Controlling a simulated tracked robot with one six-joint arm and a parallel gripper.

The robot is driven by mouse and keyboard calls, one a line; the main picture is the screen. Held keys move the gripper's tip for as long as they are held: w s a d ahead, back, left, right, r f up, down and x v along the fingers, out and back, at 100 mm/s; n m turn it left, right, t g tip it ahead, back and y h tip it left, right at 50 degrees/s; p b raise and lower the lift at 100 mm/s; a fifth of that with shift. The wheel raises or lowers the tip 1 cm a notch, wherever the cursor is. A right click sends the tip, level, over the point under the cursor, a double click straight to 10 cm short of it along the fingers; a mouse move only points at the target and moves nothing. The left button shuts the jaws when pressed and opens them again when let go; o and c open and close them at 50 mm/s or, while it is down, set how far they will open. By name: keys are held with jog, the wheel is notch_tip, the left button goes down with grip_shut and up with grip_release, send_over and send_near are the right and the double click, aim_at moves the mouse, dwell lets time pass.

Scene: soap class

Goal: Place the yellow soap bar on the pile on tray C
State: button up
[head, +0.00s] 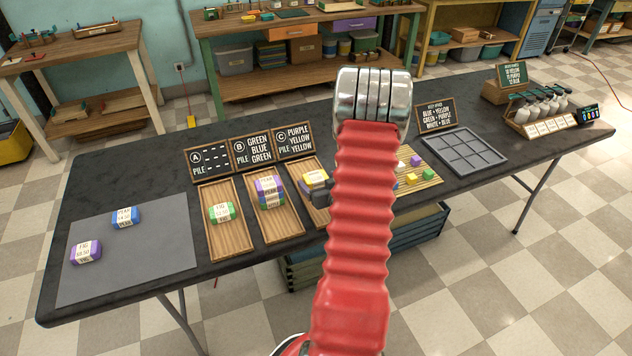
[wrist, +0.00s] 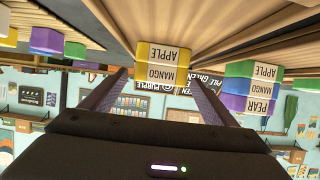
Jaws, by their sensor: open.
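Two yellow soap bars (wrist: 164,67), labelled APPLE and MANGO, are stacked on tray C; the pile also shows in the head view (head: 316,177). The wrist view is upside down. My gripper (wrist: 160,82) is open, with its fingers on either side of the yellow pile; I cannot tell whether they touch it. In the head view my red arm partly hides the gripper and tray C (head: 312,163). The board for pile C (head: 294,141) reads purple, yellow, yellow.
Tray B (head: 279,228) beside it holds a purple, blue and green stack (head: 269,190). Tray A (head: 228,246) holds a green bar (head: 222,212). A blue bar (head: 125,217) and purple bar (head: 86,251) lie on the grey mat (head: 130,270). Small coloured blocks (head: 412,179) lie right of tray C.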

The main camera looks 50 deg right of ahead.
jog(key=v, duration=0.9)
jog(key=shift+s+r, duration=0.15)
jog(key=shift+s, duration=0.1)
jog(key=shift+s+a+r, duration=0.2)
jog(key=shift+s+a, duration=0.15)
jog(key=shift+s, duration=0.05)
